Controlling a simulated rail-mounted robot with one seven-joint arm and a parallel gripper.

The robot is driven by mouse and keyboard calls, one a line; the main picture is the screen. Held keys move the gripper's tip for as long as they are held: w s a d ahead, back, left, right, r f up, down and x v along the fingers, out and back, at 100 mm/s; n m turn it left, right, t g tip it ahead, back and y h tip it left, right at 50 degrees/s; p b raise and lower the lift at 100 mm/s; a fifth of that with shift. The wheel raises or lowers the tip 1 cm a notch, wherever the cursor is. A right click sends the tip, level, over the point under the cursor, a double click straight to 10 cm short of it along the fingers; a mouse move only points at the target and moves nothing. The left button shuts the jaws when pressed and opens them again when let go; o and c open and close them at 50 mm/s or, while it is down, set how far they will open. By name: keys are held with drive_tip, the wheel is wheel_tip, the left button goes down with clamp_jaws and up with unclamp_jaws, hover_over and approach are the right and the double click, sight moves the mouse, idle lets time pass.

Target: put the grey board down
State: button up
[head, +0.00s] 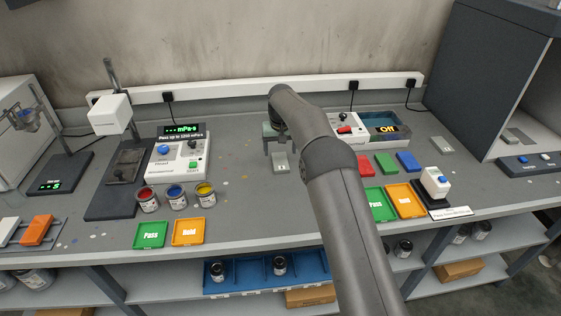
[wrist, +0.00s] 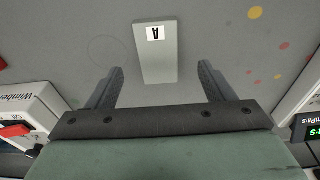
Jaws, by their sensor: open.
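The grey board (wrist: 155,58) is a small flat light-grey plate with a white label marked "A". It lies on the grey bench top, and also shows in the head view (head: 280,163) just below my gripper (head: 278,148). In the wrist view my gripper (wrist: 160,68) is open, with one finger to each side of the board and clear gaps between. The fingers do not touch it. My arm hides part of the bench to the right.
Left of my gripper are a viscosity meter (head: 180,160), several open paint cans (head: 175,191), and green (head: 150,235) and orange (head: 188,232) trays. To the right are coloured plates (head: 385,161) and an "Off" unit (head: 385,128). The bench around the board is clear.

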sight(281, 161)
drive_tip(key=shift+w+f+p, duration=0.25)
drive_tip(key=shift+f+p, duration=0.15)
drive_tip(key=shift+f, duration=0.55)
drive_tip(key=shift+w+f+p, duration=0.2)
drive_tip(key=shift+f+p, duration=0.15)
drive_tip(key=shift+f, duration=0.55)
drive_tip(key=shift+w+f+p, duration=0.25)
drive_tip(key=shift+f+p, duration=0.15)
drive_tip(key=shift+f, duration=0.55)
drive_tip(key=c, duration=1.1)
drive_tip(key=shift+c, duration=0.2)
drive_tip(key=shift+r, duration=0.1)
